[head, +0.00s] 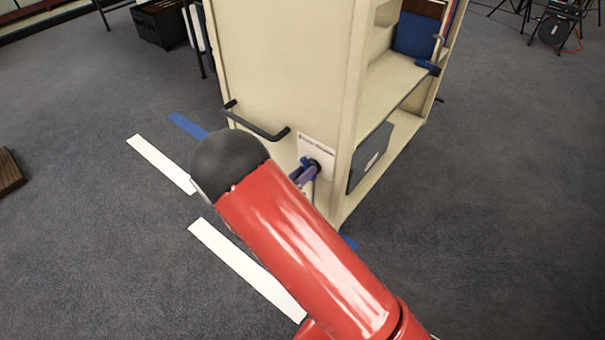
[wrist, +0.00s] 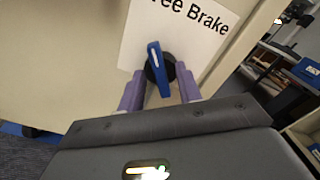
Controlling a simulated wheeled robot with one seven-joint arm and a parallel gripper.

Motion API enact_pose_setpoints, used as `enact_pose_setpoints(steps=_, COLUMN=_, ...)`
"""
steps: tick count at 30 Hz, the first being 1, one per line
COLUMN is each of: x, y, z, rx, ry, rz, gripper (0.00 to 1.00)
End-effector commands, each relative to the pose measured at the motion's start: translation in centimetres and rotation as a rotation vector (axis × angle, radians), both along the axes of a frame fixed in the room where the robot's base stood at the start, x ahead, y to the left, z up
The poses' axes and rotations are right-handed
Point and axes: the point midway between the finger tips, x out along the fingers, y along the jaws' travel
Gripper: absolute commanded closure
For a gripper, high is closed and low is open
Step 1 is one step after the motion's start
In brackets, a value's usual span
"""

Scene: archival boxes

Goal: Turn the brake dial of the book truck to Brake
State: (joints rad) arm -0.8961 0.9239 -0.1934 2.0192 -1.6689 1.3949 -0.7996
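The brake dial (wrist: 158,62) is a black round knob with a blue lever that carries a white line. It sits on the cream end panel of the book truck (head: 285,70), at the lower edge of a white label (wrist: 190,30). The label reads "Brake" on the right, with the left word partly cut off. In the wrist view the white line points up, leaning slightly left. My gripper (wrist: 160,74) has its purple fingers apart, one on each side of the dial, with gaps to the lever. In the head view my gripper (head: 304,174) is at the dial, partly hidden by my arm.
A black handle bar (head: 256,128) juts from the end panel, close above my arm. A dark grey box (head: 372,155) stands on the truck's lower shelf. White tape strips (head: 245,267) and blue tape (head: 187,126) mark the carpet.

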Motion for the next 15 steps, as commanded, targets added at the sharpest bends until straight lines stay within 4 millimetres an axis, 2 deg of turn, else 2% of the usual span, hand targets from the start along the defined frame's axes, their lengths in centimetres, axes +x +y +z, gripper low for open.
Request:
enact_pose_setpoints(steps=6, x=0.03, y=-0.05, z=-0.01, rx=0.001, ry=0.001, rz=-0.001, gripper=0.65)
enact_pose_setpoints(steps=14, x=0.02, y=-0.04, z=-0.02, rx=0.001, ry=0.001, rz=-0.001, gripper=0.99)
enact_pose_setpoints(steps=15, x=0.02, y=-0.04, z=-0.02, rx=0.001, ry=0.001, rz=-0.001, gripper=1.00)
